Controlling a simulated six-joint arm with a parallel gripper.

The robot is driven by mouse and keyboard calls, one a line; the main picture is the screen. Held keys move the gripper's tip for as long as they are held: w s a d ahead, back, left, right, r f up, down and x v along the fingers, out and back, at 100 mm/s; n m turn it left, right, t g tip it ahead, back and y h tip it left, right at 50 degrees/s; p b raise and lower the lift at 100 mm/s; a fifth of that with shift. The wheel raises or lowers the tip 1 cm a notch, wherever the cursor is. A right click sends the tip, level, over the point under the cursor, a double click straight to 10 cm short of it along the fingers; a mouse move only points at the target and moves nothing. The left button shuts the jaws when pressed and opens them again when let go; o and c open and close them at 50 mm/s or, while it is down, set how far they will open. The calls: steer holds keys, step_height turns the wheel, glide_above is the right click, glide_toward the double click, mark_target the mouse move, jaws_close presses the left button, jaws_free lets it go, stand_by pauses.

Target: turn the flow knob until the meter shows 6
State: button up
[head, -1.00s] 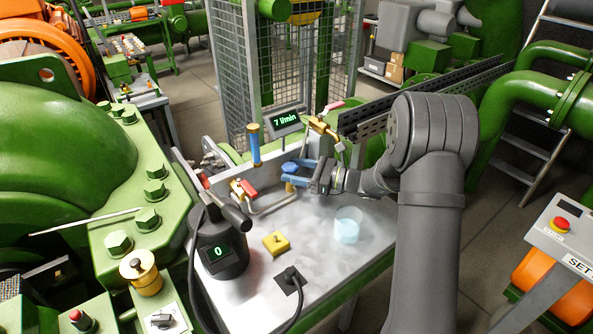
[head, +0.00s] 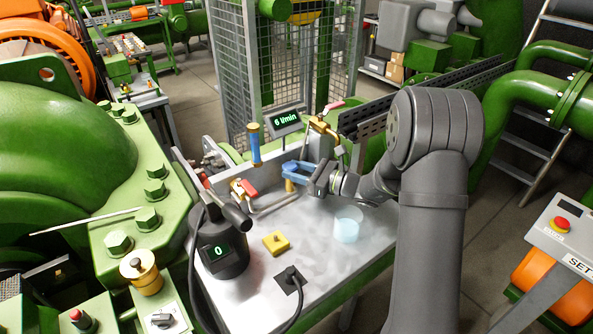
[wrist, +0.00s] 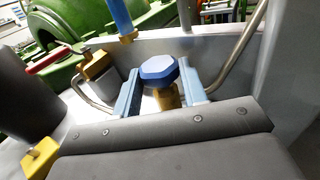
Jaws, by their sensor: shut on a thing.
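The flow knob is a blue faceted cap (wrist: 158,68) on a brass stem, in the middle of the wrist view. My gripper (wrist: 158,80) has one pale blue finger on each side of the knob and is shut on it. In the head view my gripper (head: 289,173) is over the back of the metal bench, and its fingers partly hide the knob. The meter (head: 286,119) is a small dark display behind the bench's rear wall. It reads 6 l/min in green.
A blue-and-brass upright cylinder (head: 254,147) and a red-handled valve (head: 246,188) stand left of my gripper. A clear beaker (head: 347,226), a yellow block (head: 276,242) and a dark canister reading 0 (head: 221,252) are nearer the front.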

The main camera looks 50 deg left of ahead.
steer(key=o, duration=1)
steer(key=shift+c, duration=0.2)
steer(key=v, duration=1.7)
steer(key=shift+d, duration=0.2)
